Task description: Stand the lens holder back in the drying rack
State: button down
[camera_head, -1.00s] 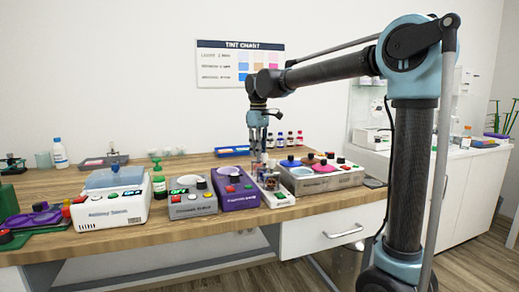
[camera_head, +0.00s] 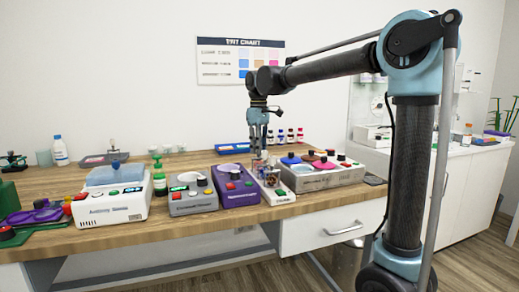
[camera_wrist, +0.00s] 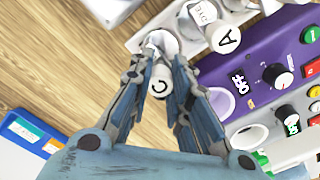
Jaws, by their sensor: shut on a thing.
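I cannot tell which thing is the drying rack.
The purple box (camera_head: 232,198) stands close on the left, with a grey box (camera_head: 192,206) and a white unit (camera_head: 110,207) beyond. A wide grey unit with coloured lids (camera_head: 330,180) stands close on the right. A blue tray (camera_head: 229,149) and small bottles are behind. Bare wood shows left of the gripper (camera_wrist: 60,60).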

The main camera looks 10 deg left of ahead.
jog(key=shift+f, duration=0.3)
jog(key=c, duration=1.1)
grip_release()
jog(key=shift+r, duration=0.15)
jog(key=shift+r, duration=2.9)
